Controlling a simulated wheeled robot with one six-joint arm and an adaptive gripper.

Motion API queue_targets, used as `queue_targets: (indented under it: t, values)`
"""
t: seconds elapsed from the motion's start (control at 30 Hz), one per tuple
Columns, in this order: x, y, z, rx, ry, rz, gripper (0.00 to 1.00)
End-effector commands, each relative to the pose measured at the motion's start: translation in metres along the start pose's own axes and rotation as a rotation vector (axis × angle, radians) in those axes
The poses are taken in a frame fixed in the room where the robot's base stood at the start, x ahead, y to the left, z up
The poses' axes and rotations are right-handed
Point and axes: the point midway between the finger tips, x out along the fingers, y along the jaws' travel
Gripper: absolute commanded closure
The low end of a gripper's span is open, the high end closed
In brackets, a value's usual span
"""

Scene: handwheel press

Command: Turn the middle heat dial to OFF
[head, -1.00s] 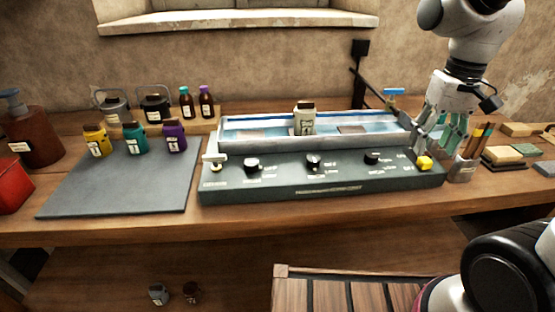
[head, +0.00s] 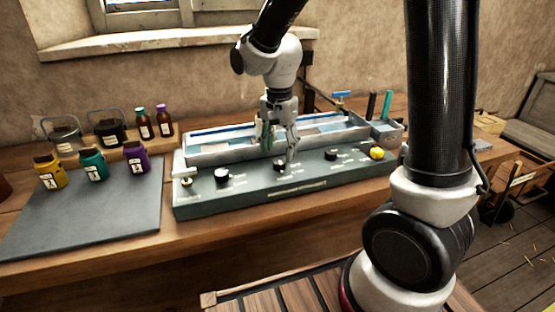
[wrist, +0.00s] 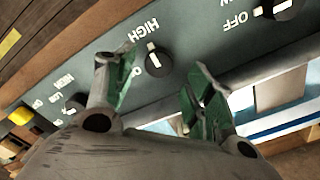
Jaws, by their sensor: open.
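The middle heat dial (head: 280,165) is a black knob on the dark front panel (head: 240,205). In the wrist view the same dial (wrist: 159,62) shows a white mark on its upper side, near the word HIGH; a label to its left is partly covered by a finger. My gripper (head: 277,148) is over the panel at this dial. In the wrist view my gripper (wrist: 152,76) is open, its green-padded fingers apart with the dial in the gap beyond their tips. I cannot tell whether a finger touches it.
A left dial (head: 222,175) and a right dial (head: 331,155) flank it. A yellow knob (head: 377,152) is at the panel's right end. A long water-filled trough (head: 210,150) stands behind the panel.

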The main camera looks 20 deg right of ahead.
Motion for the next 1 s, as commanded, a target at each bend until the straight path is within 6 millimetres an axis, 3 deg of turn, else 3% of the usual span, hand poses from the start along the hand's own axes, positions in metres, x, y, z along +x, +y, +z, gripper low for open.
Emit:
queue_targets:
  t: [0.23, 0.57, 0.83, 1.0]
  values:
    - [0.033, 0.0, 0.0, -0.001, -0.001, 0.001, 0.46]
    - [0.039, 0.0, 0.0, -0.002, 0.0, -0.001, 0.46]
    - [0.038, 0.0, 0.0, -0.002, 0.0, -0.001, 0.91]
    - [0.038, 0.0, 0.0, -0.007, 0.0, -0.001, 0.91]
